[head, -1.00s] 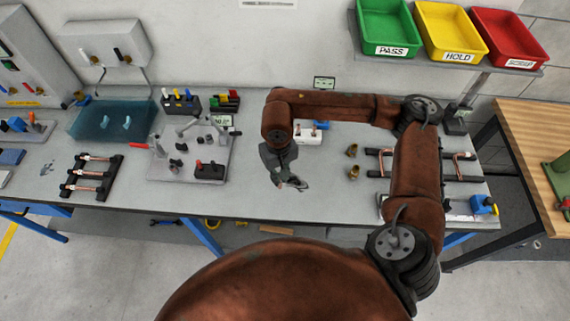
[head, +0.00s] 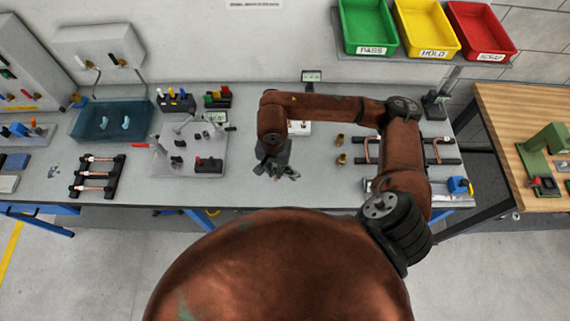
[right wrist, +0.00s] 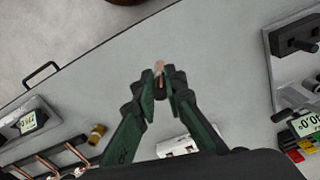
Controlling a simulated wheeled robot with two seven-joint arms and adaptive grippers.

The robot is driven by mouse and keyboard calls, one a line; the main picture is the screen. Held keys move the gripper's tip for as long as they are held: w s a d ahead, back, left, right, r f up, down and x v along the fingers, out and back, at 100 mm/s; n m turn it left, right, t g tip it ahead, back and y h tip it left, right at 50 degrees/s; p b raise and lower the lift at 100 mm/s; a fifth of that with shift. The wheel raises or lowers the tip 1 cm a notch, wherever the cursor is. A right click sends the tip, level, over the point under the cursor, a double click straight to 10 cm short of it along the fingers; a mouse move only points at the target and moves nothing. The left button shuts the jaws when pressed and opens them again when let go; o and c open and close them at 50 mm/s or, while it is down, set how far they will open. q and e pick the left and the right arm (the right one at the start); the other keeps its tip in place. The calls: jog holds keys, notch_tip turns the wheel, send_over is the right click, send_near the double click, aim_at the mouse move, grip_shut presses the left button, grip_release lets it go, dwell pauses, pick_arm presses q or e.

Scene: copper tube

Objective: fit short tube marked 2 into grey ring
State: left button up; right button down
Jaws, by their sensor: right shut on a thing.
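My right gripper (head: 277,172) hangs over the bare front middle of the bench in the head view. In the right wrist view its fingers (right wrist: 160,88) are shut on a small copper tube (right wrist: 159,69), whose end sticks out past the fingertips. No number can be read on it, so I cannot tell if it is the one marked 2. I cannot make out a grey ring for certain. A grey fixture plate (head: 160,165) with clamps and a black block (head: 208,165) lies left of the gripper, apart from it. My left gripper is not in view.
A rack of copper tubes (head: 97,188) lies at left, near a teal tray (head: 92,128). Brass fittings (head: 341,159) stand right of my gripper, with a white block (head: 300,129) behind it. Another tube rack (head: 440,139) is partly behind my arm. Bare bench lies around the gripper.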

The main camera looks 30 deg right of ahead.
jog(key=w+d+f+p, duration=0.1)
jog(key=d+f, duration=0.1)
jog(key=f, duration=0.1)
jog(key=w+d+f+p, duration=0.1)
jog(key=w+d+f, duration=0.1)
jog(key=f, duration=0.1)
jog(key=w+d+f+p, duration=0.1)
jog(key=d+f+p, duration=0.1)
jog(key=f, duration=0.1)
jog(key=shift+w, duration=0.15)
jog(key=shift+d+f, duration=0.1)
jog(key=shift+f, duration=0.45)
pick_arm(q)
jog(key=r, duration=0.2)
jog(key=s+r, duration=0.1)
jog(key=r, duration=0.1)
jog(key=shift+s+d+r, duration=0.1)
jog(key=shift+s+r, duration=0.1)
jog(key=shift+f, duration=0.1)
pick_arm(e)
jog(key=shift+f, duration=0.1)
jog(key=shift+f, duration=0.15)
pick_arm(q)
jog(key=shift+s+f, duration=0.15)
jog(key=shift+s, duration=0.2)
pick_arm(e)
jog(key=c, duration=2)
grip_release()
